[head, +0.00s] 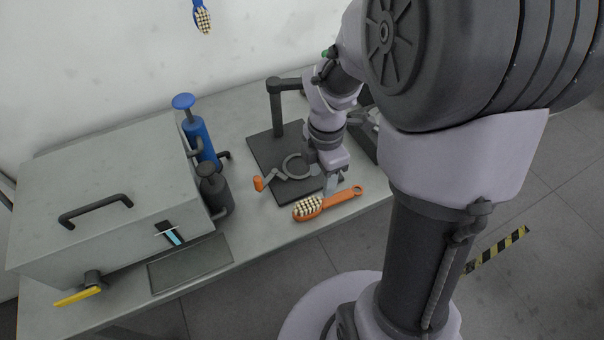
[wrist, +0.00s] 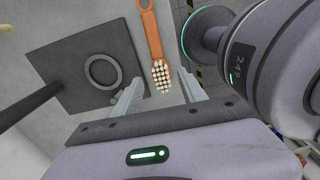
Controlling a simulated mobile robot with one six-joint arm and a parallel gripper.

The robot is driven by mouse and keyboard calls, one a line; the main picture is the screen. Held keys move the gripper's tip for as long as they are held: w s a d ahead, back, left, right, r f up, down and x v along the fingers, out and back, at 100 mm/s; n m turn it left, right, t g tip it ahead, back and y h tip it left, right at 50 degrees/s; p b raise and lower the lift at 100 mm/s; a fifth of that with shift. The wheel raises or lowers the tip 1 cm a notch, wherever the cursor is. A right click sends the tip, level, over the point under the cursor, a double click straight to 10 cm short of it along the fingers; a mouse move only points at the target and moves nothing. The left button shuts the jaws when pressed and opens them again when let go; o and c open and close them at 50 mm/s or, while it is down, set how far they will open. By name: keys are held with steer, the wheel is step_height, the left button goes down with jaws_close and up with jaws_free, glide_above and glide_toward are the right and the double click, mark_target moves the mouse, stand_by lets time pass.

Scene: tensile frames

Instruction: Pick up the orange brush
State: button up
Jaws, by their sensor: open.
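The orange brush (head: 345,197) lies on the grey bench near its front edge, bristles up, with its pale bristle head to the left and its handle to the right. In the wrist view the brush (wrist: 151,35) points down the picture, its bristle head towards the space between my fingers. My gripper (head: 334,184) is just behind the brush in the head view. In the wrist view my gripper (wrist: 158,92) is open with nothing held, one finger on each side of the bristle end. The height gap between fingers and brush is hard to tell.
A dark stand with a ring (head: 262,160) is close behind the brush. A grey box (head: 100,185), a blue pump bottle (head: 203,140) and a dark bottle (head: 214,190) stand to the left. A blue brush (head: 201,16) hangs at the wall. The bench's front edge is close.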

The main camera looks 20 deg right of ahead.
mark_target(320, 202)
step_height(320, 202, down, 6)
steer(key=shift+f+b, duration=0.1)
steer(key=shift+b, duration=1)
steer(key=f+b, duration=0.1)
steer(key=f, duration=0.1)
steer(key=f+b, duration=0.2)
steer(key=f, duration=0.1)
steer(key=shift+w+d+f+b, duration=0.2)
steer(key=shift+f+b, duration=0.1)
steer(key=shift+r, duration=0.2)
steer(key=shift+c, duration=0.2)
jaws_close()
